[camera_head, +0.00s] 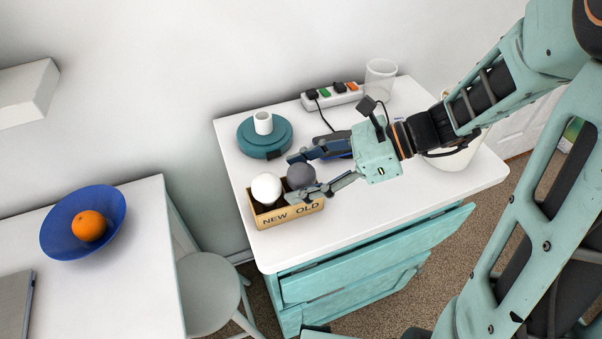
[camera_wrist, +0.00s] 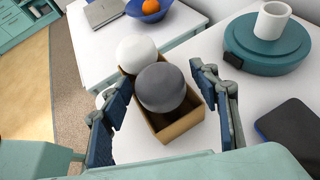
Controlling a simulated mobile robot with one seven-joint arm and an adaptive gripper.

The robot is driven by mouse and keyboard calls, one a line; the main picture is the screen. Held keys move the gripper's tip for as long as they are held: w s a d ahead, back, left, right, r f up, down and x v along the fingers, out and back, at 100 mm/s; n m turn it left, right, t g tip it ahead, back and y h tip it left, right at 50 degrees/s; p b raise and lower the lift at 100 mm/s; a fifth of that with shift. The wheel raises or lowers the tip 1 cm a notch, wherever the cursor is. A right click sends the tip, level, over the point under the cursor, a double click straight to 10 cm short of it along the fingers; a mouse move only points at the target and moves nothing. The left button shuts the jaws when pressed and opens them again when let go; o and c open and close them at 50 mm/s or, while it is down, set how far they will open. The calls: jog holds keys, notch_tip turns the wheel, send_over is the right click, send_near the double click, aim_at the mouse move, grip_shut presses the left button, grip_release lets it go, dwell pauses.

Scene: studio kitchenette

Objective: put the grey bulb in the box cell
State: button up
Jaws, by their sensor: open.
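The grey bulb (camera_head: 300,176) sits in the right part of the box, on the side marked OLD. It also shows in the wrist view (camera_wrist: 161,87), between my fingers. The cardboard box (camera_head: 290,216) is marked NEW and OLD on its front and stands on the white top of the teal cabinet. A white bulb (camera_head: 266,188) sits in its NEW side, left of the grey one. My gripper (camera_head: 297,176) is open, with one finger on each side of the grey bulb. In the wrist view gaps show between the bulb and both fingers (camera_wrist: 164,105). The bulb's base is hidden.
A teal round device (camera_head: 265,143) with a white cup (camera_head: 263,122) stands behind the box. A power strip (camera_head: 331,97) and a clear glass (camera_head: 380,79) are at the back. A dark flat object (camera_wrist: 291,128) lies beside my gripper. The cabinet's front edge is close to the box.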

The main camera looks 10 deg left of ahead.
jog(key=p+v, duration=0.1)
jog(key=v, duration=1.1)
jog(key=shift+r, duration=0.1)
